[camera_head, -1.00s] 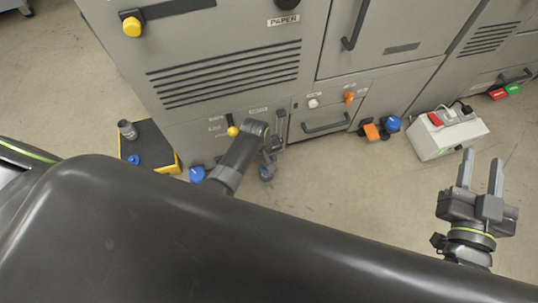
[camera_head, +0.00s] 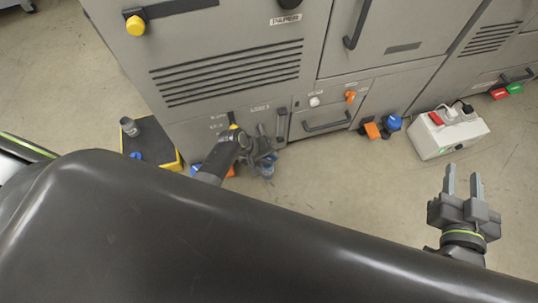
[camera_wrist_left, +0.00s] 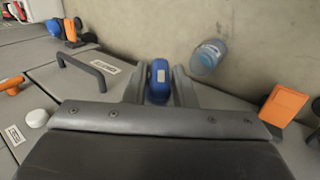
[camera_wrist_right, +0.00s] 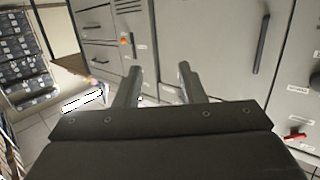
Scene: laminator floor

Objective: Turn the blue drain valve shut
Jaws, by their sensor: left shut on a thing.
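The blue valve handle (camera_wrist_left: 158,80), with a small pale label, sits between the fingers of my left gripper (camera_wrist_left: 158,92) in the left wrist view. The fingers are shut on it. In the head view my left gripper (camera_head: 268,150) is low at the front of the grey machine (camera_head: 225,40), and its body hides the handle. My right gripper (camera_head: 463,182) is open and empty over the floor at the right. It also shows in the right wrist view (camera_wrist_right: 160,82) with its fingers apart.
A clear bluish container (camera_wrist_left: 208,58) stands on the floor close beside the left fingers. An orange block (camera_wrist_left: 283,105) is near too. A drawer handle (camera_head: 325,125), an orange valve (camera_head: 350,96) and a blue knob (camera_head: 394,123) are further right. A white power box (camera_head: 450,135) lies on the floor.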

